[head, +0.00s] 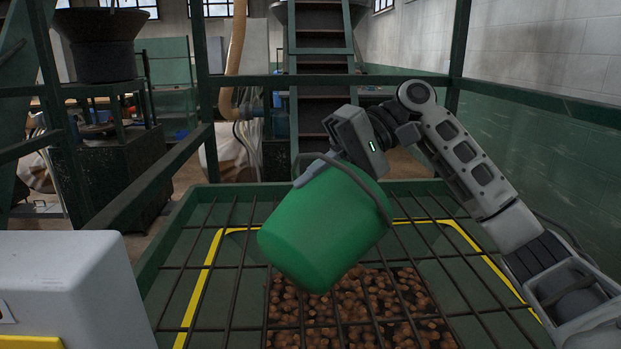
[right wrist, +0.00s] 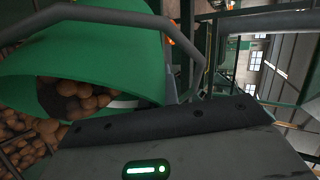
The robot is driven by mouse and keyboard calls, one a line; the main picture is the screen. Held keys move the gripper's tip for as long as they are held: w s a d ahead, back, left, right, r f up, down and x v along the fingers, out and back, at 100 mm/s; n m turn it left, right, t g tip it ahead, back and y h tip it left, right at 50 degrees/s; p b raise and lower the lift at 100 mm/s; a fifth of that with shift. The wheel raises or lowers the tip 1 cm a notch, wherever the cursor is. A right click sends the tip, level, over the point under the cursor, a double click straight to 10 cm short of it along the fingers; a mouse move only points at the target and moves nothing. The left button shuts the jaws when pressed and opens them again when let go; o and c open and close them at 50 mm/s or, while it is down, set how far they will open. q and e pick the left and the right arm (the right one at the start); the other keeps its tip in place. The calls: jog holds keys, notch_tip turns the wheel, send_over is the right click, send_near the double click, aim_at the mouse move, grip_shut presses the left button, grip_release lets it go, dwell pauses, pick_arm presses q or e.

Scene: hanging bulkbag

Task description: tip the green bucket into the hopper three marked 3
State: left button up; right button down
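The green bucket (head: 325,228) is tilted in the air above the grated green hopper (head: 205,193), its base toward the lower left and its rim toward the upper right. My right gripper (head: 325,165) is at the bucket's upper side and appears shut on it; its fingertips are largely hidden. In the right wrist view, the bucket (right wrist: 115,50) shows its open mouth with several brown round lumps (right wrist: 80,95) inside. More lumps (head: 350,305) lie under the bars of the hopper, below the bucket. No number 3 is readable. My left gripper is out of view.
Dark green posts and rails (head: 203,85) frame the hopper. A steep ladder (head: 320,70) stands behind it. A dark machine with a round tub (head: 100,50) stands at the back left. A pale box-like shape (head: 65,280) fills the lower left. A wall (head: 545,130) is at the right.

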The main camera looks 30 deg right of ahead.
jog(key=shift+w+d+f+y, duration=0.15)
jog(key=shift+d+f+y, duration=0.05)
jog(key=shift+d+y, duration=0.25)
jog(key=shift+w+d+f+y, duration=0.1)
jog(key=shift+d+f+y, duration=0.1)
jog(key=shift+d+y, duration=0.2)
jog(key=shift+w+d+f+m+y, duration=0.2)
jog(key=shift+d+f+m+y, duration=0.25)
jog(key=shift+d+y, duration=0.2)
jog(key=shift+w+d+f+y, duration=0.15)
jog(key=shift+d+f+y, duration=0.25)
jog(key=shift+d, duration=0.1)
jog(key=shift+w+d+r+y, duration=0.2)
jog(key=shift+w+d+y, duration=0.05)
jog(key=shift+d+y, duration=0.1)
jog(key=shift+w+d+m+y+p, duration=0.25)
jog(key=shift+w+d+y+p, duration=0.1)
jog(key=shift+d+p, duration=0.05)
jog(key=shift+s+a, duration=0.1)
jog(key=shift+s, duration=0.05)
